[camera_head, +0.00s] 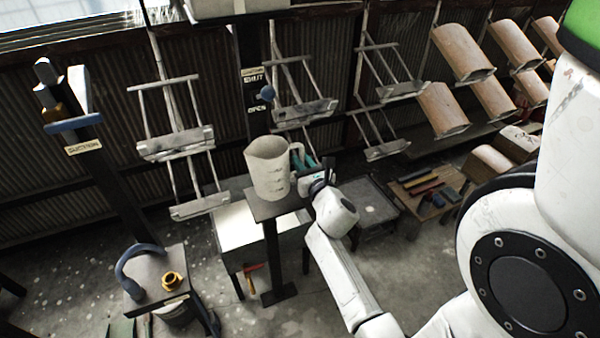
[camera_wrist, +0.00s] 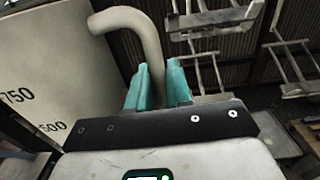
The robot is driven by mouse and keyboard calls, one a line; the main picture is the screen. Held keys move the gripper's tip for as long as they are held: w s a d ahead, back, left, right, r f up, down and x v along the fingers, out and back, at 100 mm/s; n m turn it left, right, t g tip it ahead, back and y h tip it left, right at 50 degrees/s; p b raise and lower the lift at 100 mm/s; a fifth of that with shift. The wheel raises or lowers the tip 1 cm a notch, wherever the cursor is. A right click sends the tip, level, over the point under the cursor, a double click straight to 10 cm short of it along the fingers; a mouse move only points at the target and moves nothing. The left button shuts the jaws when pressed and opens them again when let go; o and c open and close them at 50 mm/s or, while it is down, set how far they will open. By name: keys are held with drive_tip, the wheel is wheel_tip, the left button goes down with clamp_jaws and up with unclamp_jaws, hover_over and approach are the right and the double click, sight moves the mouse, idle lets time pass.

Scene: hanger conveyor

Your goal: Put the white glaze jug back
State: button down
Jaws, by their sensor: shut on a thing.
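The white glaze jug (camera_head: 269,168) is upright, on or just over the small dark stand top (camera_head: 262,206); I cannot tell whether its base touches. Its handle is on the right side, toward my gripper (camera_head: 303,163). In the wrist view the jug (camera_wrist: 45,75), with volume marks on its wall, fills the left. Its curved handle (camera_wrist: 130,18) comes down between the teal fingers of my gripper (camera_wrist: 157,85), which are shut on it. The lower end of the handle is hidden behind the fingers.
Hanging racks (camera_head: 176,142) are behind the stand, some carrying curved tan tiles (camera_head: 460,50). A post with a lever (camera_head: 266,93) rises behind the jug. A low table with tools (camera_head: 430,190) is at right. A pedestal with a hose (camera_head: 140,268) is at lower left.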

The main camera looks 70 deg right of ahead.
drive_tip(key=shift+w+d+f, duration=0.3)
drive_tip(key=shift+w+f, duration=0.05)
drive_tip(key=shift+f, duration=0.2)
drive_tip(key=f+b, duration=0.3)
drive_tip(key=shift+w+d+f, duration=0.2)
drive_tip(key=shift+d+f, duration=0.05)
drive_tip(key=shift+f, duration=0.1)
drive_tip(key=shift+f+b, duration=0.15)
drive_tip(key=shift+b, duration=0.2)
drive_tip(key=c, duration=1)
unclamp_jaws()
drive_tip(key=shift+c, duration=0.2)
